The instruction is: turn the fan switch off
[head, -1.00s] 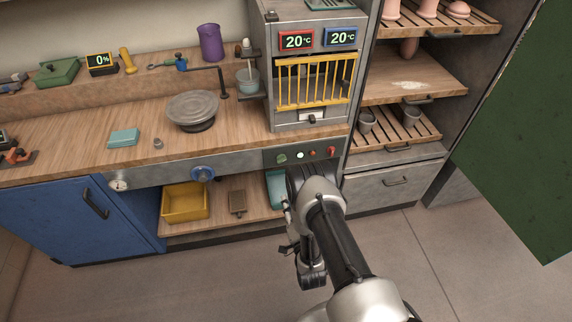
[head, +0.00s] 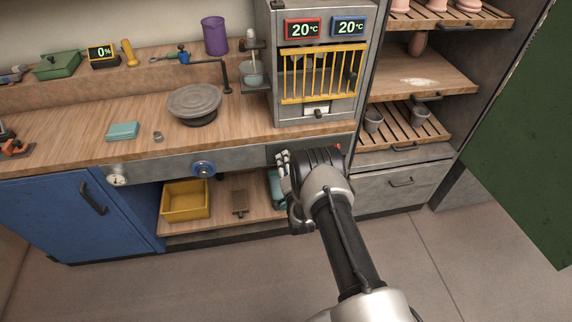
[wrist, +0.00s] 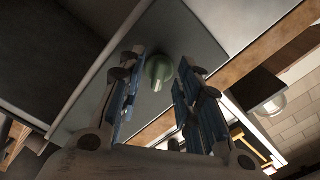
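The control panel (head: 285,149) sits on the front edge under the kiln-like cabinet. In the wrist view a round green knob (wrist: 159,71) stands out from the grey panel (wrist: 190,45), beyond the fingertips. I see no label telling whether it is the fan switch. My gripper (head: 283,160) is at the panel's left part in the head view and hides most of its controls. In the wrist view my gripper (wrist: 158,85) is open, with blue-padded fingers apart on either side of the green knob and nothing held. I cannot tell whether they touch it.
The cabinet (head: 266,65) with two 20 °C displays and a yellow barred door stands above the panel. A yellow bin (head: 185,202) sits on the lower shelf. The floor in front is clear.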

